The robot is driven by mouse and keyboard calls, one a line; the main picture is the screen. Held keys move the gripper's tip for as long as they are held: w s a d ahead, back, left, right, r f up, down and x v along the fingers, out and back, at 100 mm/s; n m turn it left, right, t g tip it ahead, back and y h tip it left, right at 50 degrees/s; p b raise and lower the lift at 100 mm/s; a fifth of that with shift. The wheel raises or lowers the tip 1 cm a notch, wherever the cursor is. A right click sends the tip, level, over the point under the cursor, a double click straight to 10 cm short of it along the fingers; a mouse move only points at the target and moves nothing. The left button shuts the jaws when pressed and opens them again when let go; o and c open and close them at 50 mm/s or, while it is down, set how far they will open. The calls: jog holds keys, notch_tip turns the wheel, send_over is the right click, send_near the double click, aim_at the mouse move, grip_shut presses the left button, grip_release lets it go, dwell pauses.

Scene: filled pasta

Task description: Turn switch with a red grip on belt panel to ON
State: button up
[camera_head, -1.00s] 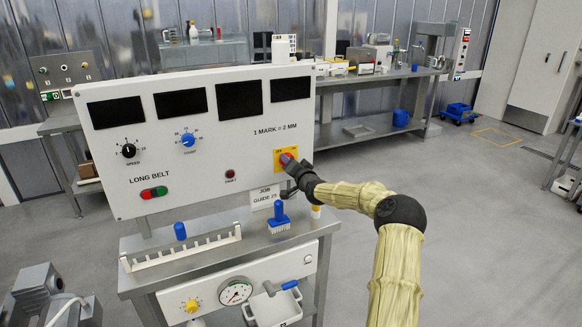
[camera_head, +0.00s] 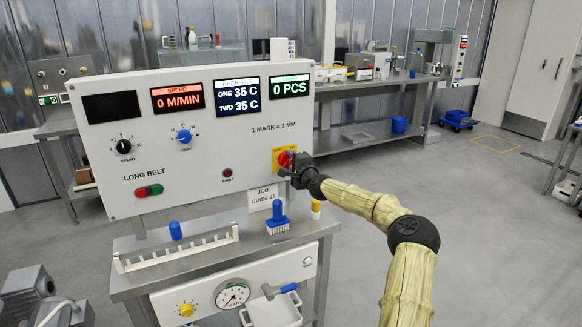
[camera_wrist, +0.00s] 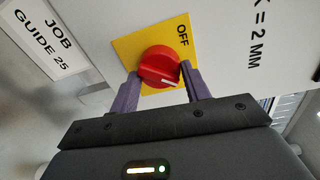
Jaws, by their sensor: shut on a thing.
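The red switch grip (camera_head: 285,158) sits on a yellow plate (camera_head: 277,170) at the lower right of the white LONG BELT panel (camera_head: 240,140). My gripper (camera_head: 294,164) is at the switch in the head view. In the wrist view, its two grey fingers (camera_wrist: 160,85) are shut on the sides of the red grip (camera_wrist: 158,63). No ON label shows. The panel displays SPEED, temperatures and PCS are lit; the leftmost display (camera_head: 110,107) is dark.
A JOB GUIDE 25 card (camera_head: 264,198) hangs below the panel near my gripper. A blue brush (camera_head: 278,219) stands on the metal bench below, beside a yellow-capped object (camera_head: 316,209). Open floor lies to the right.

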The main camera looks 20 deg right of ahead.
jog(key=shift+d+f+m, duration=0.1)
jog(key=shift+m, duration=0.4)
jog(key=o, duration=1)
jog(key=s+r+b, duration=0.1)
jog(key=s, duration=1.6)
jog(key=shift+s+d, duration=0.15)
jog(key=shift+s, duration=0.15)
jog(key=shift+d, duration=0.15)
